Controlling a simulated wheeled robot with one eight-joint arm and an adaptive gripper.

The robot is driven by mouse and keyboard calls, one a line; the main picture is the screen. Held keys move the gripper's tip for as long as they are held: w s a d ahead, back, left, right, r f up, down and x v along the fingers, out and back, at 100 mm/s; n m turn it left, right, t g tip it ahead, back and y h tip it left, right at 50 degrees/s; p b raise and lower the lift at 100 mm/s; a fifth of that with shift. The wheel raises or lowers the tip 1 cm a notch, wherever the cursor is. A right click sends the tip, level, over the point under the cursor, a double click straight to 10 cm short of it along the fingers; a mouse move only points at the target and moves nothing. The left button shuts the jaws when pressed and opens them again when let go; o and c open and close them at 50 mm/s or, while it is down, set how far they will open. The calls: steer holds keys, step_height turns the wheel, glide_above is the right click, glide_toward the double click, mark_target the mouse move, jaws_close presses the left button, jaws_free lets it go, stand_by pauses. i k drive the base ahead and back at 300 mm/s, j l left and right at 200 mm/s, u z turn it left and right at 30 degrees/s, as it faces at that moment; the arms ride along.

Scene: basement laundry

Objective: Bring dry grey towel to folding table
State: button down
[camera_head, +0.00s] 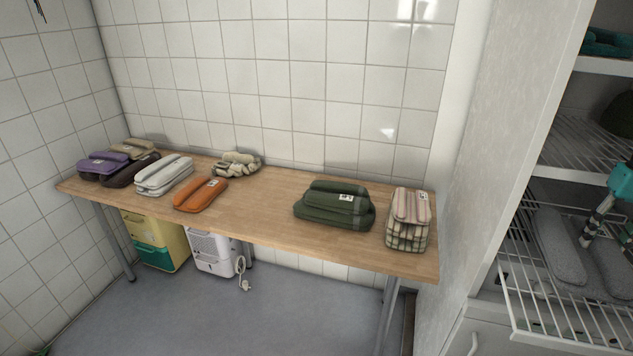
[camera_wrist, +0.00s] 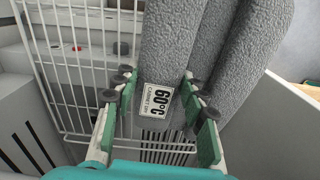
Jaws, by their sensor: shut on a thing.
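The grey towel (camera_wrist: 212,60) is a folded, rough-textured bundle with a white "60°C" label, held between the fingers of my gripper (camera_wrist: 160,92) in the wrist view. In the head view the grey towel (camera_head: 560,243) shows at the right, at the wire rack, partly cut off by the frame edge. My gripper (camera_head: 602,222) comes down on it from the right edge. I cannot tell whether the towel still touches the rack. The wooden folding table (camera_head: 265,222) stands along the tiled wall.
The table bears a green towel bundle (camera_head: 335,207), a striped stack (camera_head: 408,220), an orange bundle (camera_head: 200,194), a white one (camera_head: 163,175) and several others. Bare wood lies between the orange and green bundles. A white side panel (camera_head: 510,140) stands between table and wire rack (camera_head: 535,300).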

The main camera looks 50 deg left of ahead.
mark_target(251, 207)
steer(key=k, duration=0.55)
steer(key=k+j+u, duration=0.1)
steer(key=j, duration=0.55)
steer(key=j+u, duration=0.15)
steer(key=j, duration=0.55)
steer(key=j+u, duration=0.1)
steer(key=j, duration=0.4)
steer(key=i+j, duration=0.1)
steer(key=j, duration=0.4)
steer(key=j+u, duration=0.15)
steer(key=j, duration=0.4)
steer(key=i+j+u, duration=0.1)
steer(key=j, duration=0.35)
